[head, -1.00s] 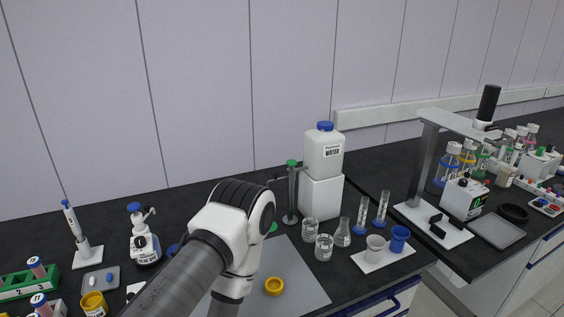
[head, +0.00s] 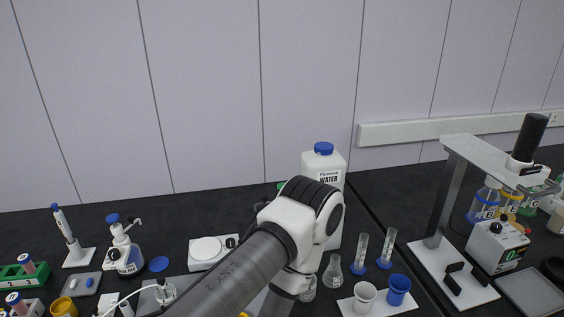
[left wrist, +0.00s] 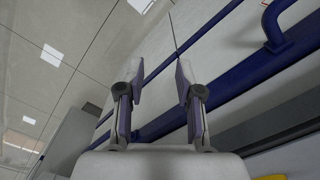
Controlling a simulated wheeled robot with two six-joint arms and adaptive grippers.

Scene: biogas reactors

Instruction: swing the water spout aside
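A white water container (head: 322,165) with a blue cap, labelled WATER, stands toward the back of the dark bench in the head view. My arm, rising from the bottom, hides its lower part and nearly all of the spout stand beside it. A bit of the stand's green top (head: 282,185) shows just above my arm, and the end of what looks like the spout (head: 261,204) shows left of it. My left gripper (left wrist: 160,80) is open and empty in the left wrist view, with blue rails behind its fingers. The right gripper is in neither view.
A white plate device (head: 207,250) and a blue-capped dispenser bottle (head: 122,246) stand left of my arm. White and blue cups (head: 398,288), blue-footed cylinders (head: 386,248) and a tall grey stand (head: 447,200) are on the right. Blue rails (left wrist: 225,85) run along the bench front.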

